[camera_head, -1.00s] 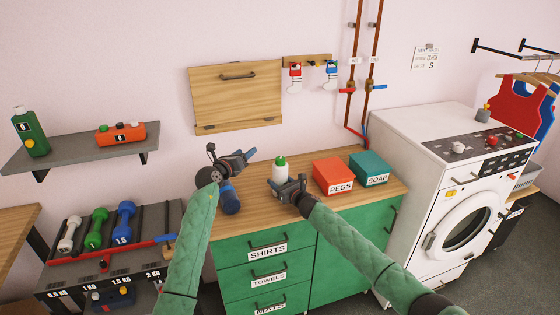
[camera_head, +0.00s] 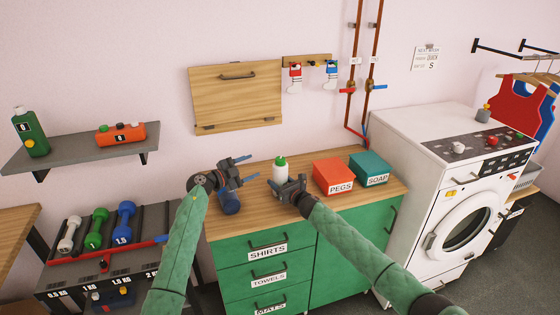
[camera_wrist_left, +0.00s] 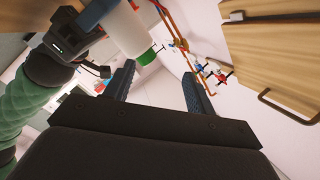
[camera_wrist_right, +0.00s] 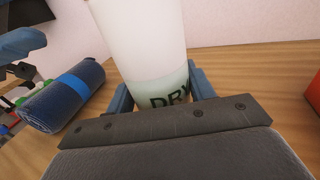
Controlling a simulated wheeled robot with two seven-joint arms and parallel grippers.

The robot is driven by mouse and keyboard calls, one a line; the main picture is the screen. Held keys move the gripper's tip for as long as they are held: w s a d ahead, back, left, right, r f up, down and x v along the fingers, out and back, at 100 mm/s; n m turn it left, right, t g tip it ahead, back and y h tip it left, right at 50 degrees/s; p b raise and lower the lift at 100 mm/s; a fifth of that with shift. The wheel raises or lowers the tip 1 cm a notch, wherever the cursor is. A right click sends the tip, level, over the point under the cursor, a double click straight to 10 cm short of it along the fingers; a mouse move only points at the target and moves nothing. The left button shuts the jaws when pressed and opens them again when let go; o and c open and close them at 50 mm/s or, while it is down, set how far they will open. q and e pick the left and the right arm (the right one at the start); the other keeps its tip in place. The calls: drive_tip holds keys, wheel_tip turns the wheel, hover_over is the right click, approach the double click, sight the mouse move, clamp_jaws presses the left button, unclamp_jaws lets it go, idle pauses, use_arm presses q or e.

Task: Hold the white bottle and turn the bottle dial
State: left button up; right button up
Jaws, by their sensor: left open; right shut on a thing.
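The white bottle (camera_head: 280,172) with a green cap (camera_head: 281,160) stands upright on the wooden counter. My right gripper (camera_head: 283,184) is shut on its lower body. In the right wrist view the bottle (camera_wrist_right: 143,45) fills the space between the fingers, above part of a "DRY" label. My left gripper (camera_head: 246,168) is open and empty, to the left of the bottle and apart from it. In the left wrist view the green cap (camera_wrist_left: 148,57) shows beyond the open left fingers (camera_wrist_left: 160,90). I cannot make out dial markings.
A rolled blue towel (camera_head: 231,202) lies on the counter (camera_head: 309,187) below my left gripper. A red PEGS box (camera_head: 335,175) and a teal SOAP box (camera_head: 369,168) stand right of the bottle. A wooden wall panel (camera_head: 237,98) hangs behind.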

sight(280, 159)
use_arm(q)
drive_tip(key=w+d+n, duration=0.1)
drive_tip(key=d+n, duration=0.1)
drive_tip(key=d, duration=0.1)
drive_tip(key=w+d+n+g, duration=0.1)
drive_tip(key=w+d+n, duration=0.1)
drive_tip(key=d+n, duration=0.1)
drive_tip(key=w+d+n+h, duration=0.1)
drive_tip(key=d+n, duration=0.2)
drive_tip(key=d, duration=0.2)
drive_tip(key=shift+w+d+r+g, duration=0.1)
drive_tip(key=shift+w+d+g, duration=0.1)
drive_tip(key=shift+w+g, duration=0.15)
idle(0.4)
drive_tip(key=c, duration=1)
drive_tip(key=shift+o, duration=0.2)
drive_tip(key=shift+n+t+y, duration=0.5)
drive_tip(key=shift+n+t, duration=0.1)
drive_tip(key=shift+t, duration=0.35)
drive_tip(key=shift+s+n+t+y, duration=0.1)
drive_tip(key=shift+n+t+y, duration=1.6)
drive_tip(key=shift+t+y, duration=0.2)
